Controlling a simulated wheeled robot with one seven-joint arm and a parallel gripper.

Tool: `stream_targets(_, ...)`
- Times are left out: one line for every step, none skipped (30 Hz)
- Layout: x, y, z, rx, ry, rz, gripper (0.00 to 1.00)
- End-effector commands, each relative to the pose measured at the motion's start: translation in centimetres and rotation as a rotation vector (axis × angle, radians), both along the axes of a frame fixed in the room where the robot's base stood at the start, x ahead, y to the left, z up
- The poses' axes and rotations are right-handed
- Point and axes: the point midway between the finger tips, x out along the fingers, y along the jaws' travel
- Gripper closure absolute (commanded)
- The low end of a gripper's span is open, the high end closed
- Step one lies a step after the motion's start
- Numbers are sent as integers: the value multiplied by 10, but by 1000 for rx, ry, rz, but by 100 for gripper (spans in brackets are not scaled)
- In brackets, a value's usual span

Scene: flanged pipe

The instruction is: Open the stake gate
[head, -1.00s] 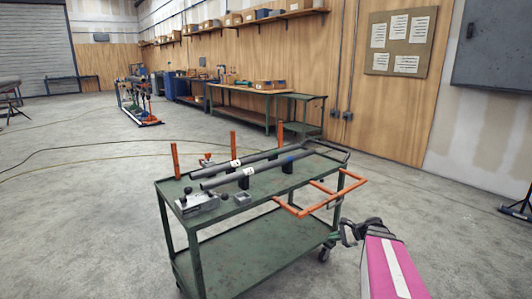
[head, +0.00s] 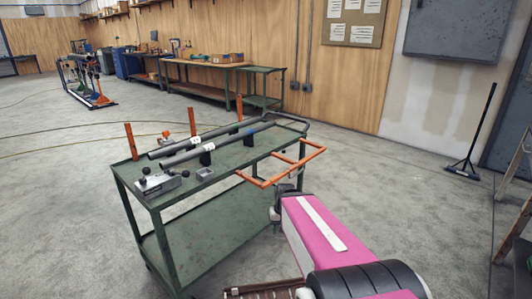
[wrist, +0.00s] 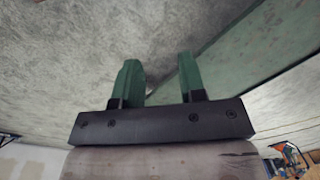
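The stake gate is an orange tube frame (head: 283,184) at the near right side of the green cart (head: 186,205). It sticks out nearly level past the cart's edge. My gripper, at the end of the pink arm, is close to the gate's near side in the head view, mostly hidden by the arm. In the wrist view my gripper (wrist: 158,80) has its two green fingers apart with nothing seen between them. A green surface, likely the cart, runs behind them at right. The gate is not clear in the wrist view, and I cannot tell whether they touch.
Two dark pipes (head: 217,142) lie on supports across the cart top. A grey clamp block (head: 160,183) sits at its left end. Orange stakes (head: 131,142) stand upright on the far side. Open floor surrounds the cart; a ladder (head: 515,225) stands at the right edge.

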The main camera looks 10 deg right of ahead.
Motion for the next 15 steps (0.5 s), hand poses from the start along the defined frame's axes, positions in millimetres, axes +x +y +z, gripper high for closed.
stream_targets(10, -3, -5, 51, 12, -21, 62)
stream_targets(14, -3, -7, 91, 20, -34, 62)
stream_targets(20, -4, -9, 148, 29, -53, 62)
stream_targets(25, -4, -10, 196, 34, -66, 62)
stream_targets(30, -5, -11, 243, 40, -81, 62)
stream_targets(38, -7, -12, 309, 42, -99, 62)
stream_targets(44, -8, -12, 361, 44, -114, 62)
stream_targets(50, -10, -11, 414, 43, -126, 62)
stream_targets(59, -14, -10, 487, 39, -144, 62)
stream_targets(66, -17, -9, 541, 35, -156, 62)
stream_targets(73, -21, -7, 596, 27, -169, 62)
stream_targets(83, -26, -4, 671, 15, -184, 62)
stream_targets(90, -32, -1, 726, 3, -196, 62)
stream_targets(97, -37, 2, 782, -10, -206, 62)
stream_targets(107, -45, 6, 855, -32, -221, 62)
